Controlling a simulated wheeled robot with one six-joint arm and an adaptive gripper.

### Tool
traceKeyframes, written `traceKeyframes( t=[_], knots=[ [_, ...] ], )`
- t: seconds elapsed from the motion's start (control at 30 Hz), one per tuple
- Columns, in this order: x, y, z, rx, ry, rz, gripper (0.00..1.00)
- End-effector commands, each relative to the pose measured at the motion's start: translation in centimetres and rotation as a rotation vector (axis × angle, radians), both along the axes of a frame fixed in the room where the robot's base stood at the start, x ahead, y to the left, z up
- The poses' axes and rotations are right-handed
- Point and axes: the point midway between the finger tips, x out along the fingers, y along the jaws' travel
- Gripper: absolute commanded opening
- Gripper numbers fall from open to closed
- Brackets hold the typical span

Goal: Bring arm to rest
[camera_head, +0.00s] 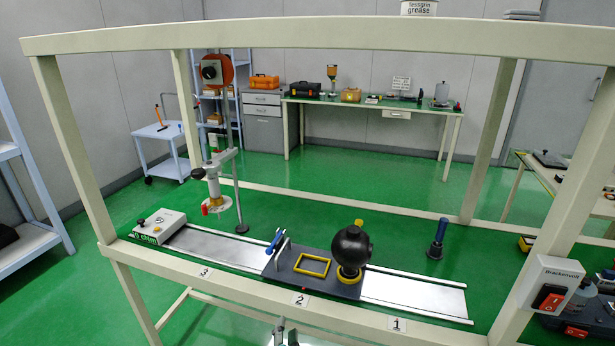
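The tip of my gripper (285,334) shows at the bottom edge of the head view, below the front beam of the frame. Most of it and the rest of the arm are cut off. Nothing is seen held in it, and its finger gap is too small to judge. It is apart from the dark sliding plate (300,283) on the rail. That plate carries a black ball-shaped object (351,250) on a yellow ring and an empty yellow square frame (312,264).
A cream frame (300,36) surrounds the workbench, its front beam (240,291) close to my gripper. On the bench stand a metal rail (415,294), a control box (158,226), a stand with a press head (215,188) and a blue-handled tool (437,240). A switch box (550,297) is at right.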

Motion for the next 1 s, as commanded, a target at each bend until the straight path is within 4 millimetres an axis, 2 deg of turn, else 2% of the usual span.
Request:
traceKeyframes(
  t=[0.27, 0.4, 0.6, 0.8, 1.0],
  knots=[
    [-4.2, -4.0, -4.0, -0.104, 0.030, 0.057, 0.39],
    [-8.1, -7.1, -6.5, -0.185, 0.048, 0.106, 0.39],
    [-14.5, -11.3, -8.9, -0.302, 0.059, 0.175, 0.39],
    [-21.2, -14.8, -9.7, -0.405, 0.060, 0.228, 0.39],
    [-27.9, -17.6, -9.1, -0.504, 0.050, 0.264, 0.39]
  ],
)
